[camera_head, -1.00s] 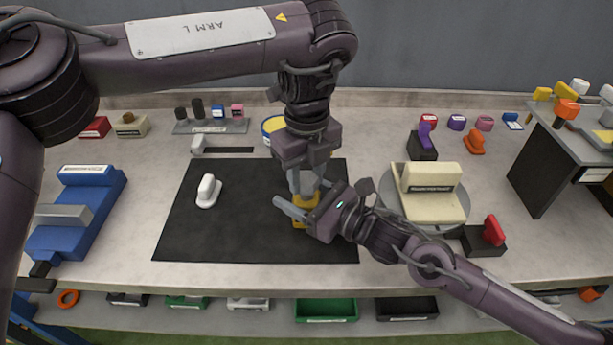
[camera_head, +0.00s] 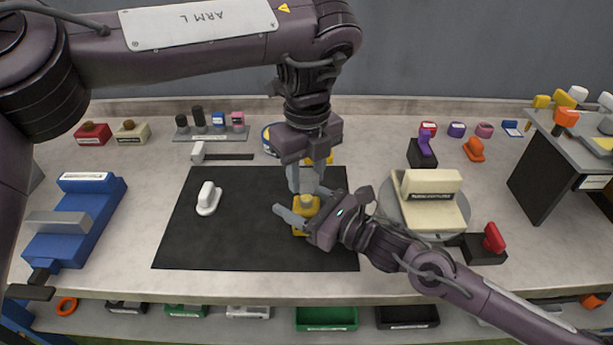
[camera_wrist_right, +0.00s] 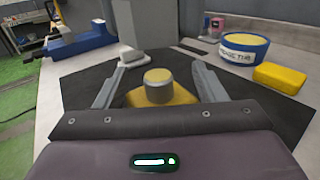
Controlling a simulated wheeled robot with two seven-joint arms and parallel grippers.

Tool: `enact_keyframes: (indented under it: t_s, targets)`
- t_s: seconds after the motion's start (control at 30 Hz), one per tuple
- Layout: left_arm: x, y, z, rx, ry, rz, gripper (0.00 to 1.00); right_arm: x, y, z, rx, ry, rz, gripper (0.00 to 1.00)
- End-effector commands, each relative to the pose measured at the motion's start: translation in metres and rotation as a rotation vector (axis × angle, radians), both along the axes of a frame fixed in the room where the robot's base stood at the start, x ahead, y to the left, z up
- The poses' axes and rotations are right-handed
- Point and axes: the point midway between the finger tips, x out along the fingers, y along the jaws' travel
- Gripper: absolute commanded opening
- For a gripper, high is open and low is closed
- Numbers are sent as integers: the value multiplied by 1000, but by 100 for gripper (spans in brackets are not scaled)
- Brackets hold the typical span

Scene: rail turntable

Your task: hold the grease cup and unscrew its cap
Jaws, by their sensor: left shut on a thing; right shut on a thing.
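The grease cup (camera_head: 304,222) has a yellow body with a grey cylindrical top part. It stands upright on the black mat (camera_head: 235,240). My right gripper (camera_head: 302,206) is shut on the cup's body from the right front. In the right wrist view the cup's grey cylinder (camera_wrist_right: 158,92) shows between my right fingers, its upper face in sight. My left gripper (camera_head: 306,188) points straight down just above the cup and is shut on the cap. The cap is mostly hidden between the left fingers, which also show as grey blocks in the right wrist view (camera_wrist_right: 148,30).
A white-handled piece (camera_head: 207,200) lies on the mat at left. A labelled tub (camera_wrist_right: 244,50) and a yellow block (camera_wrist_right: 280,78) sit behind the cup. A round turntable (camera_head: 440,237) with a cream block stands close right. The mat's front left is clear.

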Motion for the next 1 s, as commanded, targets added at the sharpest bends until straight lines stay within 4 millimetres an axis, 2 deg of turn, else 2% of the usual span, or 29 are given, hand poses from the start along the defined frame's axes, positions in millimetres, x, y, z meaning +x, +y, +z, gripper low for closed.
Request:
enact_keyframes:
  t_s: [0.5,0.87,0.9,1.0]
  targets:
    - [0,0,31,0,-1,0,8,0,0,1,1,-1,0,23]
    - [0,0,35,-1,-1,0,8,0,0,1,1,-1,0,23]
    - [0,0,35,-1,-1,0,8,0,0,1,1,-1,0,69]
    - [0,0,34,-1,-1,0,8,0,0,1,1,-1,0,82]
